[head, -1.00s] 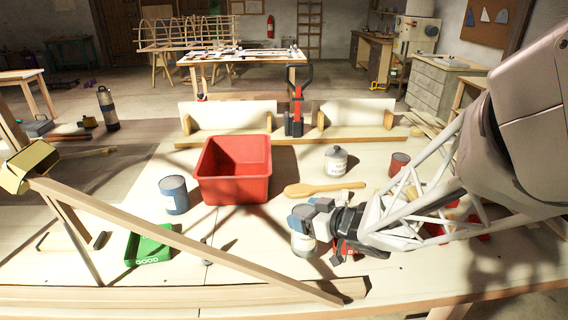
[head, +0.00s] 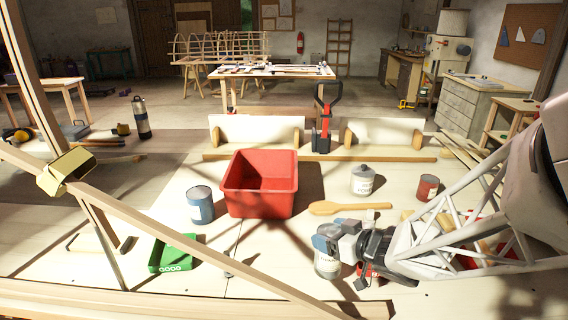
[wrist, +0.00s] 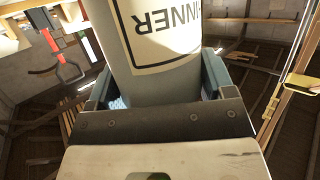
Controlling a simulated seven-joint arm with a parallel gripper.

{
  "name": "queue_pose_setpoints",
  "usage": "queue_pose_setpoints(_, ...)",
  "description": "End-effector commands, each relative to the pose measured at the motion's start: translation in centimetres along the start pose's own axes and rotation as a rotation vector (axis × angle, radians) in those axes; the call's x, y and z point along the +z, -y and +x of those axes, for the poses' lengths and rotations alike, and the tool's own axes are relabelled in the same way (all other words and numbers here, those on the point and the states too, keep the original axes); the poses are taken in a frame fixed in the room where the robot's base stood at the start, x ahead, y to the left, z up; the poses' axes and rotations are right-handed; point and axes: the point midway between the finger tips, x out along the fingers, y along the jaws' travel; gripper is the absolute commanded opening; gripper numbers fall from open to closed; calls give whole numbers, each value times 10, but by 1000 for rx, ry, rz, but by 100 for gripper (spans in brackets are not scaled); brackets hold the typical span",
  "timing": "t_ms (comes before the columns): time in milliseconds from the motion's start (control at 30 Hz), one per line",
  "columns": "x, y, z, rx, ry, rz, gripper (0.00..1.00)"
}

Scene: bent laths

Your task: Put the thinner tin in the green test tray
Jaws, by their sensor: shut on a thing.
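My gripper (head: 330,238) is shut on the thinner tin (head: 327,265), a pale grey tin. In the wrist view the tin (wrist: 155,75) stands between the fingers, and the label letters "INNER" show upside down. Its lower part shows below my gripper in the head view; I cannot tell whether it touches the table. The green test tray (head: 171,267), marked "GOOD", lies on the table to the left of my gripper. It looks empty.
A red bin (head: 262,202) stands behind, between tray and gripper. A blue tin (head: 200,207), a lidded grey tin (head: 362,182), a red tin (head: 428,187) and a wooden spoon (head: 348,208) stand around. A slanting wooden bar (head: 180,214) crosses in front of the tray's side.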

Motion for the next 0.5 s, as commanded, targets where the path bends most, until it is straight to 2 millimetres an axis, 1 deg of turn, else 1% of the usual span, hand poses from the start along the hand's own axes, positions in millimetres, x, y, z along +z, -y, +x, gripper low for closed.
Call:
queue_pose_setpoints(167, -5, 2, 9, -10, 0, -5, 20)
queue_pose_setpoints(267, -11, 4, 19, -20, 0, -9, 20)
queue_pose_setpoints(500, -28, 12, 53, -54, 0, -23, 20)
